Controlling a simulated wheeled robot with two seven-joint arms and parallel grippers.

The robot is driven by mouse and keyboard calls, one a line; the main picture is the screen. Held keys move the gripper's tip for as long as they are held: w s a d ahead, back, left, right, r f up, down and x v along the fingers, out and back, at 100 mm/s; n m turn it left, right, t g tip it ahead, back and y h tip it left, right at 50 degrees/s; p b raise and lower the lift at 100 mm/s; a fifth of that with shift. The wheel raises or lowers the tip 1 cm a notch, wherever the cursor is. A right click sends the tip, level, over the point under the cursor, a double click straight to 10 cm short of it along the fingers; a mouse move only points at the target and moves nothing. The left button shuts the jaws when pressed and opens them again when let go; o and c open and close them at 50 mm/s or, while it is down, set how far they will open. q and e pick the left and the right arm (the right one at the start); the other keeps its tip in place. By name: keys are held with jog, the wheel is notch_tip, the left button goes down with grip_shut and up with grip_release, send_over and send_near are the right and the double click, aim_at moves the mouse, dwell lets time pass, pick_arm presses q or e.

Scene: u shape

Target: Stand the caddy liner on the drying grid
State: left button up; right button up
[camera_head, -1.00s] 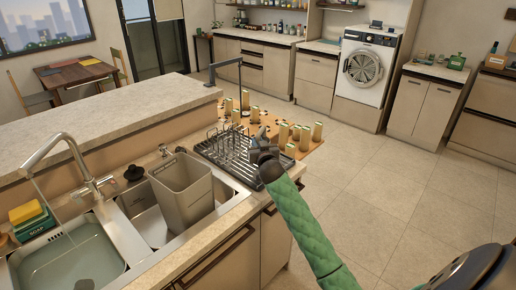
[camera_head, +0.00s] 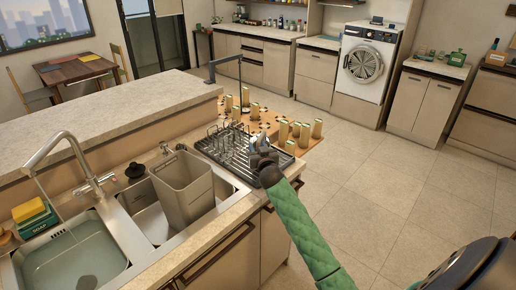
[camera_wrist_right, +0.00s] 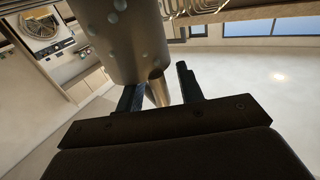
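The drying grid (camera_head: 216,151) is a dark rack with upright wire prongs on the counter right of the sink. My right gripper (camera_head: 262,146) is over its right end. A small pale metallic thing shows at its fingers, too small to make out. In the right wrist view a grey metal cylinder with round spots (camera_wrist_right: 118,40), perhaps the caddy liner, is close to the fingers (camera_wrist_right: 159,82). It hides part of one finger, and a narrow metallic piece shows between the spread fingers. I cannot tell whether they grip it. My left gripper is not in view.
A tall grey bin (camera_head: 183,188) stands in the sink, left of the grid. The floor at right is clear.

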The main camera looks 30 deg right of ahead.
jog(key=shift+s, duration=0.1)
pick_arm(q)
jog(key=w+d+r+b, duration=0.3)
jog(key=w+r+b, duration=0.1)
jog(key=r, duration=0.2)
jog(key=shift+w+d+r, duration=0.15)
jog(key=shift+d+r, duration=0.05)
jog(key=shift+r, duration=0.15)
pick_arm(e)
jog(key=v, duration=1.1)
jog(key=shift+s, duration=0.4)
jog(key=shift+a+r, duration=0.1)
